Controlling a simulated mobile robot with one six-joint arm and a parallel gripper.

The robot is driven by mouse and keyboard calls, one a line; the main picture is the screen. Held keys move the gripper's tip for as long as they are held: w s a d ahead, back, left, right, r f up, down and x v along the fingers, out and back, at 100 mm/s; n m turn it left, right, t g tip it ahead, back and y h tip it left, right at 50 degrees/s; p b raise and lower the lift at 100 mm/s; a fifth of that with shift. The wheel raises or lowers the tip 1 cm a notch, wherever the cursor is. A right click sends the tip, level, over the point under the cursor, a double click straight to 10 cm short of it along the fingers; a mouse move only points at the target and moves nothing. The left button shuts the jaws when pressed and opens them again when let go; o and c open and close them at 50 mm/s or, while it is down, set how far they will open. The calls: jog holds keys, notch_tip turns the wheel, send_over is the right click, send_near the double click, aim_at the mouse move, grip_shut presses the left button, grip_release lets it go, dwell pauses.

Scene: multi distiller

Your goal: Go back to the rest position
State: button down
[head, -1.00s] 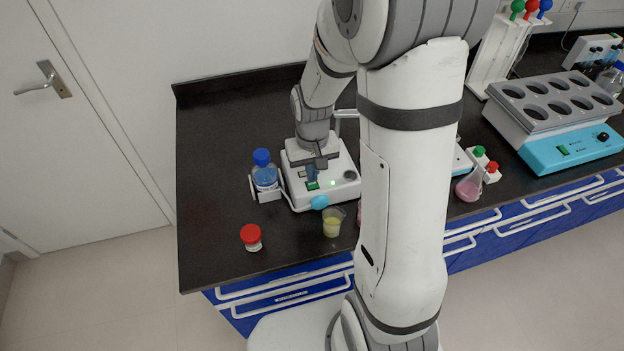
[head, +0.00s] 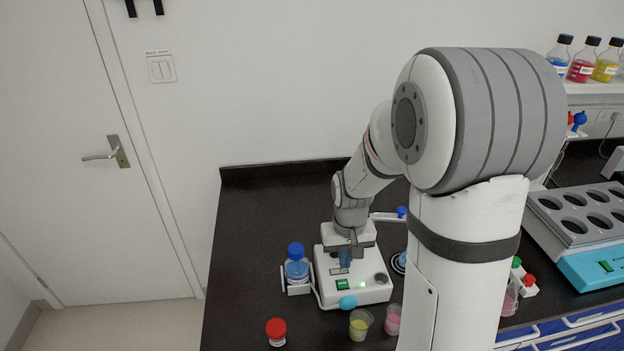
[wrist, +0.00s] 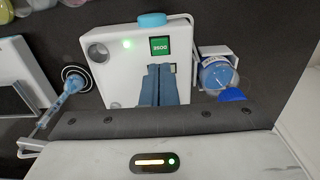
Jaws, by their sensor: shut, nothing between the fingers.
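My gripper (head: 345,260) is over the white device with a green display (head: 382,292), near its back. In the wrist view its two blue fingers (wrist: 158,85) are together with nothing between them, in front of the device (wrist: 112,75). From these views I cannot tell whether the fingertips touch the device. My arm reaches forward and down to it from the right of the head view.
A blue-capped bottle (head: 297,268) stands in a holder just left of the device. A red-capped jar (head: 276,332), a yellow-liquid beaker (head: 360,325) and a pink-liquid beaker (head: 393,320) stand in front. The black bench (head: 245,240) is clear at the back left.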

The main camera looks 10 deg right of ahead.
jog(key=s+r+t+b, duration=0.2)
jog(key=s+r+t, duration=0.1)
jog(key=s+r, duration=1)
jog(key=shift+s+r, duration=0.2)
jog(key=shift+s, duration=0.65)
jog(key=shift+a, duration=0.1)
dwell(1.0)
